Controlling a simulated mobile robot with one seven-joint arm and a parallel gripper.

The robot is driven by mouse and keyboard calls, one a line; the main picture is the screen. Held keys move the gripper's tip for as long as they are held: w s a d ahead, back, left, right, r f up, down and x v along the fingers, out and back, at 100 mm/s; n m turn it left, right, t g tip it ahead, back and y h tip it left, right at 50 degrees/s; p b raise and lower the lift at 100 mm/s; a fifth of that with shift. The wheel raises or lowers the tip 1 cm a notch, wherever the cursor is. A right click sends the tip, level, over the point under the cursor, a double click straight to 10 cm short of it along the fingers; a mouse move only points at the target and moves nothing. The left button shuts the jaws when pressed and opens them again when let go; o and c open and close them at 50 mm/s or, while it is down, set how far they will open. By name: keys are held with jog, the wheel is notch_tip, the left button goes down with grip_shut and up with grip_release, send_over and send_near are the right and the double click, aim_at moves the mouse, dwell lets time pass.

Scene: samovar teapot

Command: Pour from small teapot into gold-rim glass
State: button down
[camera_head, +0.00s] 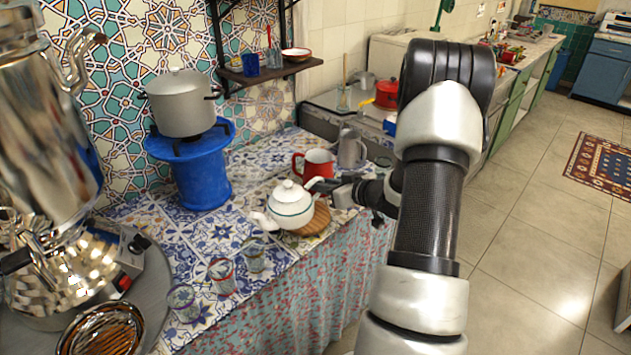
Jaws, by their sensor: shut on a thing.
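The small white teapot (290,206) has a dark rim line and a knobbed lid. Its spout points left, toward the glasses. My gripper (328,186) reaches in from the right and is shut on the teapot's handle side; the fingertips are partly hidden. The teapot overlaps a round wooden trivet (318,217); I cannot tell whether it touches it. Three small glasses stand in a slanting row to the left: one nearest the spout (253,257), a middle one (221,275) and a front one (182,302). I cannot tell for certain which has the gold rim.
A red mug (314,164) and a grey metal jug (351,149) stand close behind my gripper. A blue stand (190,165) holds a large pot (181,102). A shiny samovar (45,110) fills the left side. The tiled counter's front edge is near the glasses.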

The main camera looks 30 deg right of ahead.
jog(key=shift+w+d+f+n+h+b, duration=0.15)
jog(key=shift+n+h+b, duration=0.5)
jog(key=shift+b, duration=1.85)
